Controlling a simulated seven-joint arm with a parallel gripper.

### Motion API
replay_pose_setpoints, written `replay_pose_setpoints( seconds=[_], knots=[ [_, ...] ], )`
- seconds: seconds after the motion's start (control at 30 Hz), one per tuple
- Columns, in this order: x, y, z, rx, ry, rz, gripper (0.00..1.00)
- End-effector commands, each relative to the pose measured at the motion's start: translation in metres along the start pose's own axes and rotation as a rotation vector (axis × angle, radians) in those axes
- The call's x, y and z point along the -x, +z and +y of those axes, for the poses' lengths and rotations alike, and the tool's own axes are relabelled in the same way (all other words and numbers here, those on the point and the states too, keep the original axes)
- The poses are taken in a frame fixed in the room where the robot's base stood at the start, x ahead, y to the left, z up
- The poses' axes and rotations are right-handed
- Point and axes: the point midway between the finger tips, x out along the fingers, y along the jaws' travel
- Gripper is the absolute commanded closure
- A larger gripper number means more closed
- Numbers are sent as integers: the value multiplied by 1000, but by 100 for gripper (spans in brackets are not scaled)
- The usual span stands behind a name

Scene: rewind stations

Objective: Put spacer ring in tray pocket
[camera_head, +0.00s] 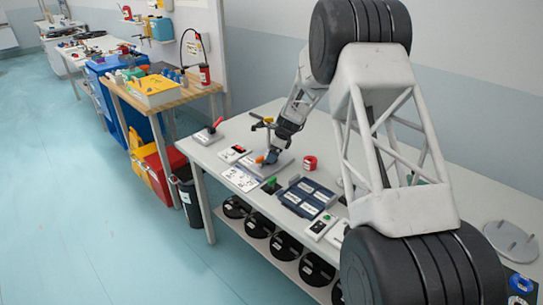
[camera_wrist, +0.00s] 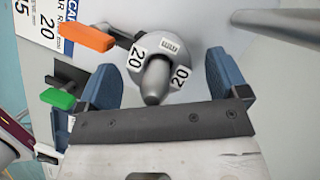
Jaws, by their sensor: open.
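In the wrist view a grey round piece (camera_wrist: 178,85) with white "20" labels surrounds a blunt metal post (camera_wrist: 156,80). It looks like the spacer ring, but I cannot tell for certain. My gripper (camera_wrist: 163,82) is open, with one blue finger on each side of the post and the round piece, holding nothing. In the head view my gripper (camera_head: 272,156) is low over the bench, beside an orange lever (camera_head: 260,159). A dark blue tray with pockets (camera_head: 307,197) lies nearer on the bench. The ring is too small to make out there.
The orange lever (camera_wrist: 83,36) and a green lever (camera_wrist: 57,98) are close to my left finger in the wrist view. A red round object (camera_head: 310,163) stands behind the tray. A red-handled device (camera_head: 209,134) is at the bench's left end. Black reels (camera_head: 285,246) fill the lower shelf.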

Motion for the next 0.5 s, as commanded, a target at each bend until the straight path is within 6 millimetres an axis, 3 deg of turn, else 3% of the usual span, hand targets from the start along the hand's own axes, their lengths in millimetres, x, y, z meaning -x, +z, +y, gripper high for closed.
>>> replay_pose_setpoints(
  seconds=[0.13,0.5],
  knots=[
    [0,0,0,0,0,0,9],
    [0,0,0,0,0,0,66]
  ],
)
